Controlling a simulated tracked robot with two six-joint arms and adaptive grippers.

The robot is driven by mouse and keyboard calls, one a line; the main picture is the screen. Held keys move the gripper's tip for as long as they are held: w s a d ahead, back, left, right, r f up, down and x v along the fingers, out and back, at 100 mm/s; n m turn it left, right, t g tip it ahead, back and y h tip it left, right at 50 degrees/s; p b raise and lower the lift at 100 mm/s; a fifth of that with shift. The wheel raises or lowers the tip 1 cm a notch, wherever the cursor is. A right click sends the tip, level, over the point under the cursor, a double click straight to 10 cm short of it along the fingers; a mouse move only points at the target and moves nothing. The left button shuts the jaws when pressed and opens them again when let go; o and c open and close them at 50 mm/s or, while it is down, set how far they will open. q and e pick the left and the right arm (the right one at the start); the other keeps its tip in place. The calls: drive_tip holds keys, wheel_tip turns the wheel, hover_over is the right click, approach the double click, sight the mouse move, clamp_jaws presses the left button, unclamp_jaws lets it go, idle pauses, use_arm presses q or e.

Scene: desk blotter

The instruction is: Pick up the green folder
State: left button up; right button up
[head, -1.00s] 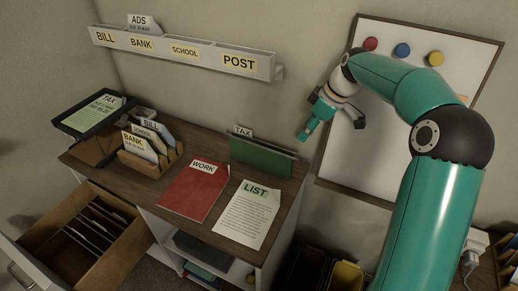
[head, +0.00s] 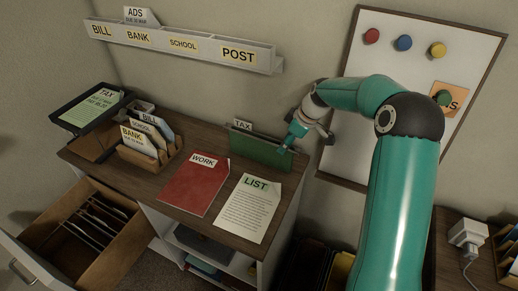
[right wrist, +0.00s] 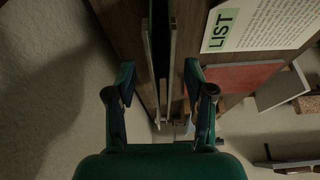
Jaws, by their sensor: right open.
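The green folder (head: 260,151) stands upright at the back right of the cabinet top in the head view, with a TAX tab (head: 243,125) at its upper left. My right gripper (head: 285,149) is at the folder's right end, its fingers pointing down and left. In the right wrist view the right gripper (right wrist: 160,80) is open, one finger on each side of the folder (right wrist: 160,38), which shows nearly edge-on as a dark strip. Whether a finger touches it I cannot tell. My left gripper is not in view.
A red WORK folder (head: 196,184) and a LIST sheet (head: 247,210) lie in front of the green folder. A sorter (head: 150,160) with cards and a black tray (head: 62,113) stand left. An open drawer (head: 120,239) juts out at lower left. A whiteboard (head: 400,75) hangs behind my arm.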

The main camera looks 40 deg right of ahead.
sight(260, 146)
drive_tip(key=x, duration=0.2)
drive_tip(key=p+x, duration=0.1)
drive_tip(key=x, duration=0.2)
drive_tip(key=shift+w+a+r, duration=0.15)
drive_tip(key=shift+w+a, duration=0.05)
clamp_jaws()
drive_tip(key=shift+r, duration=0.15)
